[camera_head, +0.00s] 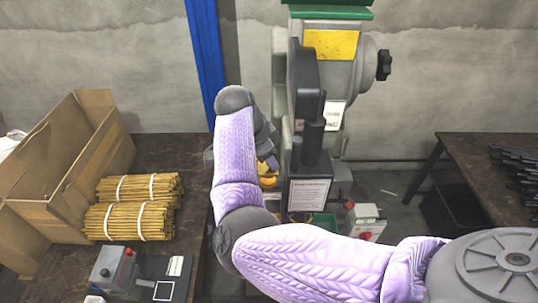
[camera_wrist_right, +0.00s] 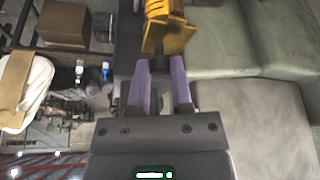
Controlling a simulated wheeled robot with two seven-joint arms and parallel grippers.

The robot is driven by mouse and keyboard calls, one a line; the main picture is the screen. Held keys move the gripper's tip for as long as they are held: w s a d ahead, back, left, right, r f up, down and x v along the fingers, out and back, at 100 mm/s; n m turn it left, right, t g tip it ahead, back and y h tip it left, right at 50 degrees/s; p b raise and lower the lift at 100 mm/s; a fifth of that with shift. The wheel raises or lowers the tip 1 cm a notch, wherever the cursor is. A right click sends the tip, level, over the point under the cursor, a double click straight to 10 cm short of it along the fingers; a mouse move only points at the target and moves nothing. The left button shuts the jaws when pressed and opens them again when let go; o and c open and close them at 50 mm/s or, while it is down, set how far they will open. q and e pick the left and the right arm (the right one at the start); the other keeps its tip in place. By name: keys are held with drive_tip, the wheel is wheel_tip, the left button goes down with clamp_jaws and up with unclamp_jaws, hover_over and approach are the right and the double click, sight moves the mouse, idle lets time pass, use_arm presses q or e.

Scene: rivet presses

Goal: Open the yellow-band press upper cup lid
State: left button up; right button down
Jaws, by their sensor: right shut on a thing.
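The press with the yellow band (camera_head: 332,43) stands at the centre of the head view, grey with a green top. A dark rounded cover (camera_head: 302,82) is on its left side; I cannot tell whether this is the upper cup lid. My right gripper (camera_head: 266,162) is at the left side of the press, largely hidden behind my own lilac arm. In the right wrist view, the two lilac fingers of the right gripper (camera_wrist_right: 162,82) are shut on a small dark part (camera_wrist_right: 160,65) under a ribbed yellow piece (camera_wrist_right: 166,36). My left gripper is not in view.
A dark bench on the left holds an open cardboard box (camera_head: 78,160), bundles of yellow rods (camera_head: 128,220) and a small grey device (camera_head: 115,268). A blue post (camera_head: 205,50) stands behind. Another table (camera_head: 470,150) with black parts is at the right.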

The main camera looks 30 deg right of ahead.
drive_tip(key=n+t+p, duration=0.1)
drive_tip(key=n+p, duration=0.1)
drive_tip(key=w+n+t+p, duration=0.1)
drive_tip(key=n+p, duration=0.2)
drive_tip(key=w+d+n+p, duration=0.1)
drive_tip(key=n+p, duration=0.1)
drive_tip(key=p, duration=0.1)
drive_tip(key=shift+r+t, duration=0.35)
drive_tip(key=shift+t, duration=0.05)
drive_tip(key=shift+w+n+t+y+p, duration=0.2)
drive_tip(key=shift+n+t+y+p, duration=0.15)
drive_tip(key=shift+n+p, duration=0.6)
drive_tip(key=n+y, duration=0.1)
drive_tip(key=n, duration=0.2)
drive_tip(key=w+n+t+y, duration=0.1)
drive_tip(key=n, duration=0.2)
drive_tip(key=w+a+n+y, duration=0.1)
drive_tip(key=n, duration=0.2)
drive_tip(key=shift+f+t, duration=0.2)
drive_tip(key=shift+t, duration=0.05)
drive_tip(key=shift+w+a+n, duration=0.1)
drive_tip(key=shift+n, duration=0.15)
drive_tip(key=c, duration=0.5)
unclamp_jaws()
drive_tip(key=shift+f, duration=0.1)
